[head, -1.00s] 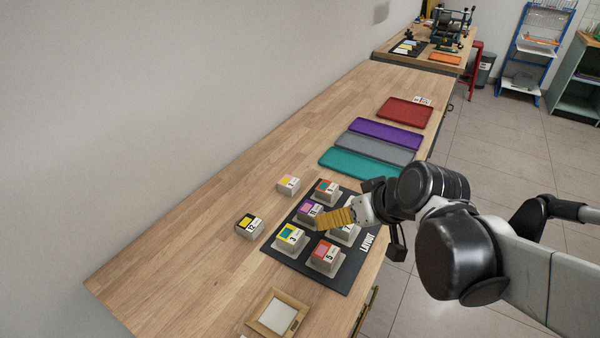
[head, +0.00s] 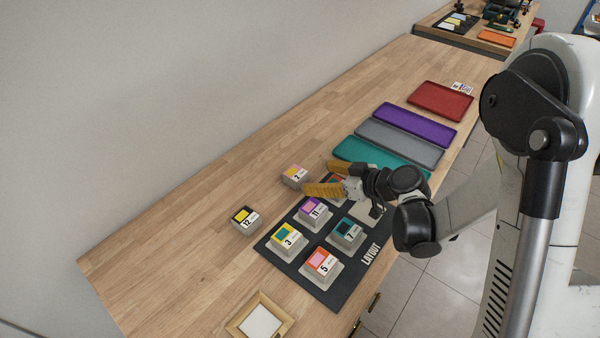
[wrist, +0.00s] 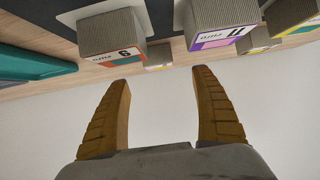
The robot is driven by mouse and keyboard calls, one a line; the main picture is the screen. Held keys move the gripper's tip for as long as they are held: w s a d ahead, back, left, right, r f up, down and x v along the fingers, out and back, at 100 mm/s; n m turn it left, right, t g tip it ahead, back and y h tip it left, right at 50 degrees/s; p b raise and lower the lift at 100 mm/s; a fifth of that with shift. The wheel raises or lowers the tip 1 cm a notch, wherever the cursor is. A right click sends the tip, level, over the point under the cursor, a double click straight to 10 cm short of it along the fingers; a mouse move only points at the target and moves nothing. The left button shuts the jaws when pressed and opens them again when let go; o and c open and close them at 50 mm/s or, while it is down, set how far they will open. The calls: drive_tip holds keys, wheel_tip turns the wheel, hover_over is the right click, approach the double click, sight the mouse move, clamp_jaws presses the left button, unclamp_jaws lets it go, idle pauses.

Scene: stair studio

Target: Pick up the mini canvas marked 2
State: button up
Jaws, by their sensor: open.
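In the wrist view a small block (wrist: 158,58), probably this canvas, shows partly hidden behind nearer blocks. My gripper (head: 318,177) is open and empty, its two yellow fingers pointing left toward the canvas over the board's far end. The fingertips are close to the right of the canvas; no contact shows. In the wrist view my gripper (wrist: 158,80) has a wide gap.
The layout board (head: 325,280) holds several blocks, including those marked 11 (head: 314,210), 3 (head: 288,240), 7 (head: 347,232) and 5 (head: 321,264). Block 12 (head: 245,221) stands left. A teal tray (head: 380,155) lies beyond my gripper. Wood toward the wall is clear.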

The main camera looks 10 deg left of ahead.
sight(298, 173)
drive_tip(key=b+x, duration=0.1)
drive_tip(key=x, duration=0.3)
drive_tip(key=shift+a+f, duration=0.2)
drive_tip(key=b+x, duration=0.2)
drive_tip(key=x, duration=0.3)
drive_tip(key=shift+w+a+b, duration=0.2)
drive_tip(key=shift+w+b, duration=0.1)
drive_tip(key=shift+b, duration=0.1)
drive_tip(key=c, duration=1.2)
